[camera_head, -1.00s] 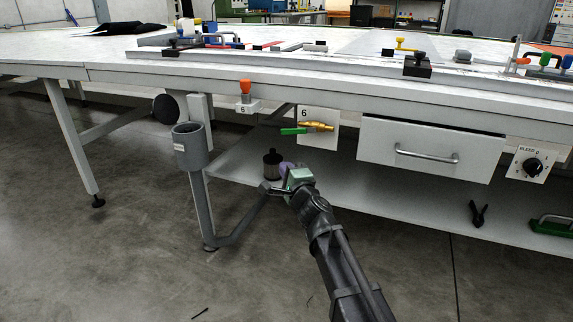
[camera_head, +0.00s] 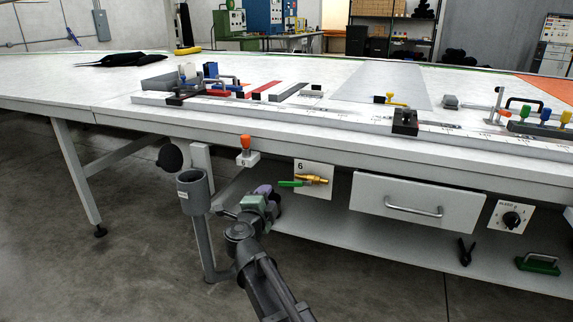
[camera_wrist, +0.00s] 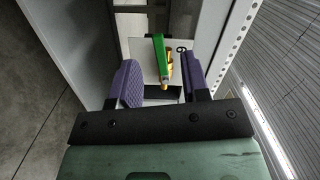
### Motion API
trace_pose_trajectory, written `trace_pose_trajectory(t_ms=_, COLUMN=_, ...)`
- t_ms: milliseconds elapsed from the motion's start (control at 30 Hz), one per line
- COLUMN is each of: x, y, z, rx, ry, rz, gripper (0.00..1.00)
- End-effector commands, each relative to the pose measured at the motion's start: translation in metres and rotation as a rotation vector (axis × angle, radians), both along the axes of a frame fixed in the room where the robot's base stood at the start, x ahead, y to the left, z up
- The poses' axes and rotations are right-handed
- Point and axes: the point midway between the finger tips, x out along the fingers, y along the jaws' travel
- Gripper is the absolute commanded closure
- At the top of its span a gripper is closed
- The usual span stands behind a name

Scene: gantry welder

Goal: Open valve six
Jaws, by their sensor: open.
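Valve six is a brass valve (camera_head: 317,180) on a white plate (camera_head: 313,168) marked 6, hung under the table's front edge. Its green lever (camera_head: 290,183) points left, roughly in line with the brass body, in the head view. My gripper (camera_head: 268,191) is just left of and slightly below the lever tip, apart from it as far as I can tell. In the wrist view my gripper (camera_wrist: 160,83) is open, with its two purple fingers apart. The green lever (camera_wrist: 159,48) and brass body (camera_wrist: 168,72) show between and beyond them.
An orange knob (camera_head: 245,142) on a holder marked 6 is above my gripper. A grey cup (camera_head: 192,190) on a post stands to its left. A drawer (camera_head: 416,204) and a black dial (camera_head: 511,219) are to the right. A lower shelf (camera_head: 400,240) runs below.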

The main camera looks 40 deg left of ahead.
Motion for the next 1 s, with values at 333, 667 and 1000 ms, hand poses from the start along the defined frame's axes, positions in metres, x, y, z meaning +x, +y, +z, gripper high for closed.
trace_pose_trajectory(t_ms=333, x=0.019, y=-0.011, z=-0.001, rx=0.029, ry=-0.008, rz=-0.093, gripper=0.57)
trace_pose_trajectory(t_ms=667, x=0.091, y=0.01, z=-0.002, rx=0.029, ry=-0.006, rz=-0.091, gripper=0.57)
trace_pose_trajectory(t_ms=1000, x=0.109, y=0.014, z=-0.002, rx=0.029, ry=-0.006, rz=-0.089, gripper=0.57)
